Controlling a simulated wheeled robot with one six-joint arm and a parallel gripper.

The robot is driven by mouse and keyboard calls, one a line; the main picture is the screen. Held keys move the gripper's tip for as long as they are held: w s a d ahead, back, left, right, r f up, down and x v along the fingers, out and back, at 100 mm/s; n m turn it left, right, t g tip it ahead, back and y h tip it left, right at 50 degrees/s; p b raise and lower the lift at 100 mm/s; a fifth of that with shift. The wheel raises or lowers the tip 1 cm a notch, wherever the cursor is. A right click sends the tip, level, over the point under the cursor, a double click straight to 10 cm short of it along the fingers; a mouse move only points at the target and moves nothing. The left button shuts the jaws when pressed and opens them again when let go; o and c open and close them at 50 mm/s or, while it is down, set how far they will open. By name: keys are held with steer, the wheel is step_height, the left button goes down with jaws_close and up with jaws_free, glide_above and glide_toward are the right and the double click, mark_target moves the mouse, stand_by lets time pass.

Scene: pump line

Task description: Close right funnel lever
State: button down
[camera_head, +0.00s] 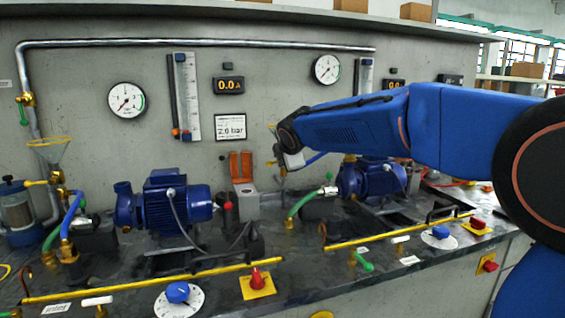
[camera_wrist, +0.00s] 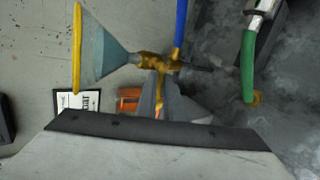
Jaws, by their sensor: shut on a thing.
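The right funnel (camera_wrist: 104,50) shows in the wrist view as a grey-blue cone with a yellow rim. A brass valve (camera_wrist: 152,62) joins its narrow end. A yellow-brass lever (camera_wrist: 160,88) runs from the valve to between the fingers of my gripper (camera_wrist: 162,100). My gripper is shut on this lever; the fingers partly hide it, so its exact angle is unclear. In the head view my gripper (camera_head: 291,162) is at the right funnel's pipe, in front of the wall, and with my arm hides most of the funnel.
A blue hose (camera_wrist: 180,25) and a green hose (camera_wrist: 248,65) run close to the valve. An orange-lidded box (camera_head: 243,190) stands left of my gripper. Blue pumps (camera_head: 170,205) (camera_head: 370,180) stand on both sides. The left funnel (camera_head: 50,150) is far left.

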steer(key=shift+r+m+y, duration=0.1)
steer(key=shift+m+y, duration=0.3)
stand_by(0.3)
steer(key=c, duration=1.9)
jaws_free()
steer(key=shift+d, duration=0.1)
steer(key=shift+r, duration=0.15)
steer(key=v, duration=1.7)
steer(key=shift+d, duration=0.2)
steer(key=shift+r, duration=0.15)
